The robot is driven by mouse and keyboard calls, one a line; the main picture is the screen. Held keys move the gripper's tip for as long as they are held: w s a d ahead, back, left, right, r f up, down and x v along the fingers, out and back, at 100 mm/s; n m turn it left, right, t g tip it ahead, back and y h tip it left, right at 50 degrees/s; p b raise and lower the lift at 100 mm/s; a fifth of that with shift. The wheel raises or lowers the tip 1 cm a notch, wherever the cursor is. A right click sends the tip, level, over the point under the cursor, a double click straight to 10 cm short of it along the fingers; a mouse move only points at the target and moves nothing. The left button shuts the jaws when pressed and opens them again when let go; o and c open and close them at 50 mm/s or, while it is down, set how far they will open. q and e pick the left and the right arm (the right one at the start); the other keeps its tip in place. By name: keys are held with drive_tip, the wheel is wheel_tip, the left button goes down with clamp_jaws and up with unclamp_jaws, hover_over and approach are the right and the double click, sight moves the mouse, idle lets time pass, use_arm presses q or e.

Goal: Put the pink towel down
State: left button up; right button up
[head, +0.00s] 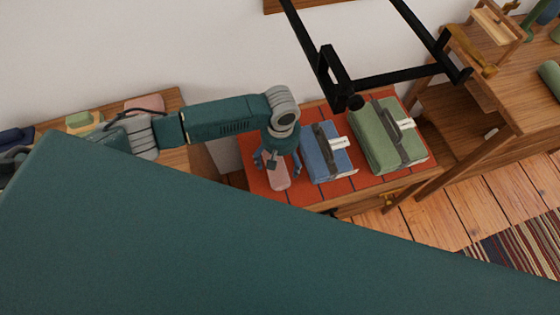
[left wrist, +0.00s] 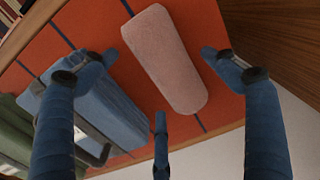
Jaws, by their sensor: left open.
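The pink towel (head: 279,181) is rolled and lies on the orange-red striped cloth (head: 310,198), to the left of a blue bundle. My left gripper (head: 276,168) is over it, pointing down, and hides part of it in the head view. In the left wrist view the towel (left wrist: 165,62) lies flat on the cloth between the spread blue fingers (left wrist: 165,70), with gaps beside it. The left gripper is open. My right gripper does not show.
The blue bundle (head: 321,158) with a dark strap and white tag lies close to the towel. A green bundle (head: 376,142) lies farther right. A black metal frame (head: 390,80) is above. A wooden desk (head: 530,105) stands at right.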

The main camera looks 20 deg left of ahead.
sight(280, 164)
use_arm(q)
wheel_tip(280, 164, up, 10)
drive_tip(key=shift+f+p, duration=0.15)
drive_tip(key=shift+p, duration=0.2)
idle(0.4)
drive_tip(key=shift+s+f, duration=0.1)
